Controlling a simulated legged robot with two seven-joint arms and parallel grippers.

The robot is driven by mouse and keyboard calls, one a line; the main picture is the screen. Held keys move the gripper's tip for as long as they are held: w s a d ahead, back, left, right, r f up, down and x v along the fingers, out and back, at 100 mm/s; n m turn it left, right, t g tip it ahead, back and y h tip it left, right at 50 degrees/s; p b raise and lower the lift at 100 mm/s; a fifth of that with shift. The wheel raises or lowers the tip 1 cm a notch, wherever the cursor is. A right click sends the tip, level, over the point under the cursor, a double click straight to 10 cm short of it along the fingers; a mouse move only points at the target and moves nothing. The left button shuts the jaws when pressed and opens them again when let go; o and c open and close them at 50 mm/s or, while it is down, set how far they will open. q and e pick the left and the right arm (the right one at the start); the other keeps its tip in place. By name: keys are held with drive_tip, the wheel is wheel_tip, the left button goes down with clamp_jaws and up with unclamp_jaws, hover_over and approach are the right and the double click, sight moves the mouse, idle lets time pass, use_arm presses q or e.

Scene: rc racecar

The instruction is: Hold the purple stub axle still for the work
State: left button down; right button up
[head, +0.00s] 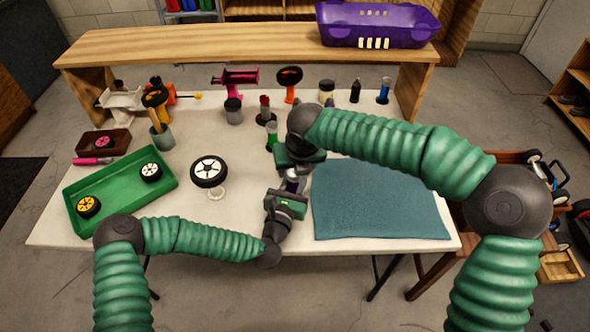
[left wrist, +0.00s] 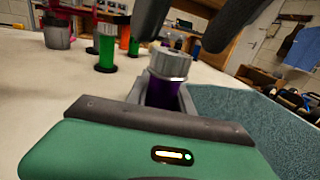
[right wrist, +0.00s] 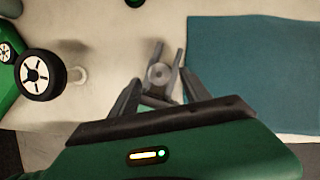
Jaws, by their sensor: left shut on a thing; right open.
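The purple stub axle (left wrist: 166,92) stands upright with a silver nut-like top. It shows small in the head view (head: 292,186), and its round grey top shows in the right wrist view (right wrist: 159,74). My left gripper (head: 289,190) is shut on the axle from the near side, its fingers on both sides of it. My right gripper (right wrist: 158,77) is open, above the axle, with its fingers spread either side of the grey top. Its dark fingers also hang above the axle in the left wrist view. Whether the axle's lower end touches the table is hidden.
A teal mat (head: 375,205) lies right of the grippers. A wheel on a stand (head: 208,172) and a green tray (head: 118,188) with wheels are on the left.

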sight(294, 174)
drive_tip(key=shift+x, duration=1.1)
clamp_jaws()
